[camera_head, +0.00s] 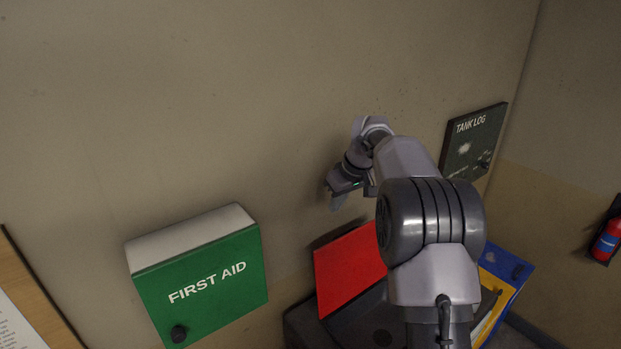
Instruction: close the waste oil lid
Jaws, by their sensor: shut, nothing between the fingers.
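A plain red panel (347,268), which looks like the waste oil lid, stands tilted up at the back of a dark container (345,328) near the wall. No label shows on it, and my arm hides its right side. My gripper (338,203) is shut and empty, pointing down. In the picture it is just above the red panel's top edge, near the wall. I cannot tell whether it is behind or in front of the panel, but no contact shows.
A green first aid box (203,284) hangs on the wall at left. A dark tank log board (473,143) is on the wall at right. A blue and yellow panel (505,276) stands right of my arm. A red extinguisher (607,240) is at far right.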

